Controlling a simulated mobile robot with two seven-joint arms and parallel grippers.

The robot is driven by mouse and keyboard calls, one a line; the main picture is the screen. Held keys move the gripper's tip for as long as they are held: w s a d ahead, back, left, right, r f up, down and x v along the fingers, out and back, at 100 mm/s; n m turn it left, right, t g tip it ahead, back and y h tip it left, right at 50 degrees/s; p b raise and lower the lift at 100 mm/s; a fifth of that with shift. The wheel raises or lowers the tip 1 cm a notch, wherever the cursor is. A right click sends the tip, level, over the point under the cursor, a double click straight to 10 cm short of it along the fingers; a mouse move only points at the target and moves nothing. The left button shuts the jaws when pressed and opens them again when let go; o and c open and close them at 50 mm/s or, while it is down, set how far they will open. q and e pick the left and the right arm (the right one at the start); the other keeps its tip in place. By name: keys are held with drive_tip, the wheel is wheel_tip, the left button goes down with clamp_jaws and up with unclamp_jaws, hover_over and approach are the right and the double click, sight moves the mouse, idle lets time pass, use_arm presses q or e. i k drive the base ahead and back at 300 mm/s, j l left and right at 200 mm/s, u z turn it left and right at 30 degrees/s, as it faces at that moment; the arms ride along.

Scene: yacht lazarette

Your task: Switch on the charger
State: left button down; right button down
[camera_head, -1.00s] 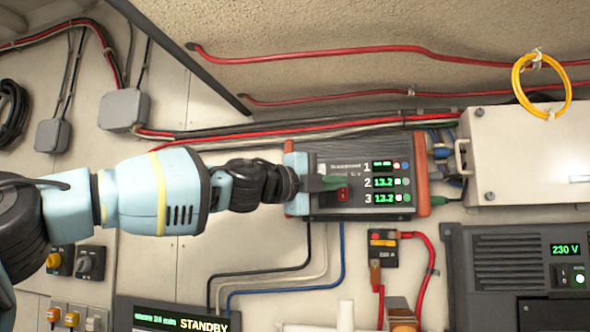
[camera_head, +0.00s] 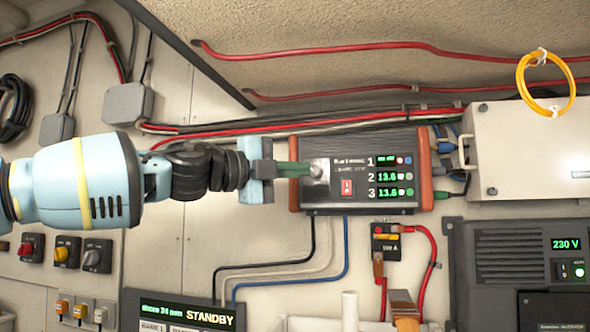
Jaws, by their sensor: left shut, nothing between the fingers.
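The charger (camera_head: 330,196) is a dark finned box with orange-brown end caps, mounted on the wall in the middle of the view. A red rocker switch (camera_head: 347,187) with white marks sits on its face. Three numbered green displays (camera_head: 388,177) are lit to the right of the switch; rows 2 and 3 read 13.6. My left gripper (camera_head: 311,169) is shut and empty, its greenish fingers pointing right in front of the charger's left part. The tips are up and left of the switch, apart from it in the picture. My right gripper is out of view.
A pale metal box (camera_head: 530,150) with a yellow cable loop (camera_head: 545,84) is at right. A dark 230 V unit (camera_head: 515,270) is below it. A fuse block (camera_head: 386,238) with red cable and a STANDBY panel (camera_head: 180,312) are below the charger. Red cables run above.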

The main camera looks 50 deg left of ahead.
sight(347, 186)
drive_tip(key=k+j, duration=0.2)
drive_tip(key=k, duration=0.3)
drive_tip(key=k+j, duration=0.15)
drive_tip(key=k, duration=0.3)
drive_tip(key=k+j, duration=0.2)
drive_tip(key=k, duration=0.3)
